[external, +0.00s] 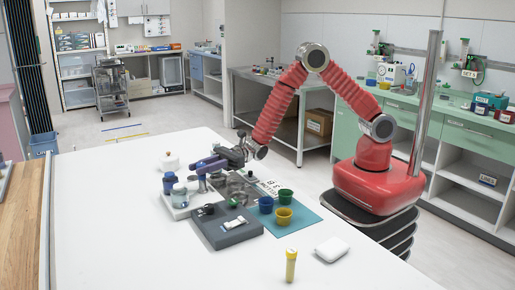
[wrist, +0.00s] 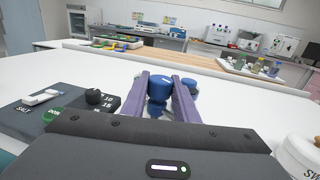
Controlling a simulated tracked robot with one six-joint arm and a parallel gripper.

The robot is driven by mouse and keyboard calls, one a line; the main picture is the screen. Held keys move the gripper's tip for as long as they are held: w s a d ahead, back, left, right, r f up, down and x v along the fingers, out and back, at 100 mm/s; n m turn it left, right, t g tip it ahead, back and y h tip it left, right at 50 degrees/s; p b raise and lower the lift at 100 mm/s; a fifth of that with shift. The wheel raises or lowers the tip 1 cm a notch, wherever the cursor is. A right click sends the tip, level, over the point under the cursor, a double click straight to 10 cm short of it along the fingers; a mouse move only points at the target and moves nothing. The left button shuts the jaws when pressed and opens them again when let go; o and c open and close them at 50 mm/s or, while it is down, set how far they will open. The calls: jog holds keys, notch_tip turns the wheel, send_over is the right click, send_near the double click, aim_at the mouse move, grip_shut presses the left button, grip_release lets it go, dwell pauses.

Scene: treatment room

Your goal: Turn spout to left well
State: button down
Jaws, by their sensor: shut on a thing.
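My gripper (external: 208,164) reaches left over the white table, above a small white stand (external: 180,212). In the wrist view, its two purple fingers (wrist: 172,92) close on a rounded blue piece (wrist: 158,90), which appears to be the spout's body. A second blue piece (wrist: 188,87) shows just beyond the right finger. On the stand are a clear glass jar (external: 180,196) and a blue-topped item (external: 169,180). The spout's outlet and the left well cannot be made out clearly; my gripper and the clutter partly hide them.
A dark grey block (external: 232,236) with a black knob (external: 209,209) stands in front of the stand. Blue (external: 266,205), green (external: 286,196) and yellow (external: 284,216) cups stand on a teal mat (external: 308,222). A white pot (external: 170,161) is behind. The table's left side is clear.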

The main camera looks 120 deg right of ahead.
jog(key=shift+r+m+h, duration=0.1)
jog(key=shift+m+h, duration=0.8)
jog(key=shift+h, duration=0.5)
jog(key=c, duration=1.4)
grip_release()
jog(key=s, duration=1.3)
jog(key=shift+s+d, duration=0.1)
jog(key=shift+s, duration=0.25)
jog(key=shift+c, duration=0.4)
